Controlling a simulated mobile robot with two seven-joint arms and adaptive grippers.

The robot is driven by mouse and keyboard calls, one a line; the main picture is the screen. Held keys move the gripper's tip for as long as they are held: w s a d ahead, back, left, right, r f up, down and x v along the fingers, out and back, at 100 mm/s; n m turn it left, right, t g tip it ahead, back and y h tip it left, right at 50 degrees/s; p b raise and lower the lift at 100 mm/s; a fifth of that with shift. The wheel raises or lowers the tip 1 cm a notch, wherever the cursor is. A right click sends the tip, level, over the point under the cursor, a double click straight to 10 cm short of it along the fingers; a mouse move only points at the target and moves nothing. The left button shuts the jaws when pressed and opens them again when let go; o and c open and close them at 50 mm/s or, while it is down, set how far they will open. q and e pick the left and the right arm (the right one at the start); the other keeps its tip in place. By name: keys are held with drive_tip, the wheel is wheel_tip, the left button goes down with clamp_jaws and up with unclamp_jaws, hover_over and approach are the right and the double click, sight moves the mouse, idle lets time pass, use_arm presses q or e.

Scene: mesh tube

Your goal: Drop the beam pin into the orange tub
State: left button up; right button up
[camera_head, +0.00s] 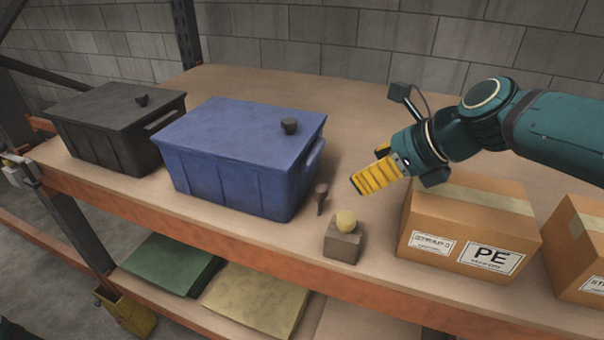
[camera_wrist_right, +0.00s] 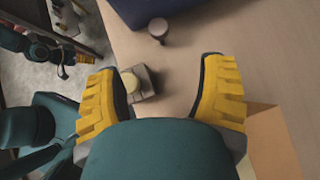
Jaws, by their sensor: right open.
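A small dark pin (camera_head: 321,198) with a wide head stands on the shelf by the blue bin's right corner; the right wrist view shows it too (camera_wrist_right: 158,29). A mustard-orange tub (camera_head: 133,317) sits low at the left, partly cut off by the frame's bottom. My right gripper (camera_head: 368,178) is open and empty above the shelf, right of the pin; in its wrist view the yellow fingers (camera_wrist_right: 160,75) are spread apart with the pin beyond them. My left arm shows small at the wrist view's left edge; its jaw state is unclear.
A brown block with a pale yellow knob (camera_head: 343,242) stands near the shelf's front edge. The blue bin (camera_head: 225,165) and black bin (camera_head: 110,125) carry dark knobs on their lids. Cardboard boxes (camera_head: 470,215) stand at the right. The shelf behind is bare.

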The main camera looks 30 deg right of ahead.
sight(322, 188)
drive_tip(key=b+x, duration=0.1)
drive_tip(key=x, duration=0.6)
drive_tip(key=shift+f, duration=0.15)
drive_tip(key=shift+w+r+b+x, duration=0.15)
drive_tip(key=shift+b+x, duration=0.2)
drive_tip(key=shift+x, duration=1.2)
drive_tip(key=shift+w+r+b+x, duration=0.1)
drive_tip(key=shift+b+x, duration=0.2)
drive_tip(key=shift+x, duration=1.3)
drive_tip(key=shift+s+a+r, duration=0.1)
drive_tip(key=shift+a, duration=0.05)
clamp_jaws()
